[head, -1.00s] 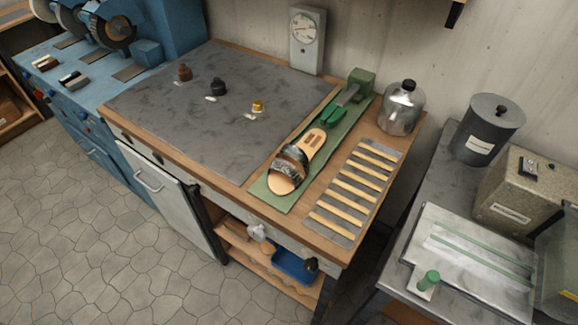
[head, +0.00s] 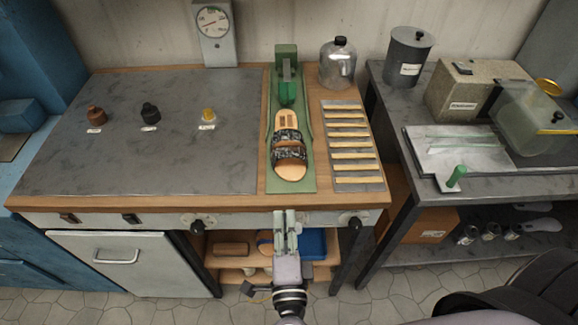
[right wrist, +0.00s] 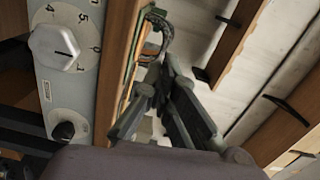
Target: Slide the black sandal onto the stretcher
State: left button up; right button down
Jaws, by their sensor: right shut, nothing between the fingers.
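The black sandal (head: 289,152) has a tan sole and dark patterned straps. It lies on the green mat (head: 305,186) near the bench's front edge, its toe toward me. The green stretcher (head: 287,78) stands at the far end of the mat, beyond the sandal's heel and apart from it. My right gripper (head: 286,216) is just in front of the bench edge, below the sandal in the head view, and does not touch it. Its fingers are shut and empty. The fingers also show in the right wrist view (right wrist: 165,85). My left gripper is not in view.
A slatted rack (head: 350,145) lies right of the mat, with a metal canister (head: 338,65) behind it. Three small bottles stand on the grey plate (head: 170,170) at left. Knobs (head: 197,227) stick out from the bench front. A side table (head: 470,185) stands at right.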

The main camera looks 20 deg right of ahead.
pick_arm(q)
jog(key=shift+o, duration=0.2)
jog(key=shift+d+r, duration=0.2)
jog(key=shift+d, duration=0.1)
pick_arm(e)
jog(key=d+r+m, duration=0.1)
jog(key=r, duration=0.1)
jog(key=p, duration=0.2)
send_near(290, 154)
jog(key=shift+h, duration=0.4)
jog(key=p+x, duration=0.1)
jog(key=x, duration=0.1)
jog(key=p+x, duration=0.1)
jog(key=x, duration=0.2)
jog(key=shift+w+a, duration=0.1)
jog(key=shift+a, duration=0.15)
jog(key=shift+w+d, duration=0.2)
jog(key=shift+w, duration=0.4)
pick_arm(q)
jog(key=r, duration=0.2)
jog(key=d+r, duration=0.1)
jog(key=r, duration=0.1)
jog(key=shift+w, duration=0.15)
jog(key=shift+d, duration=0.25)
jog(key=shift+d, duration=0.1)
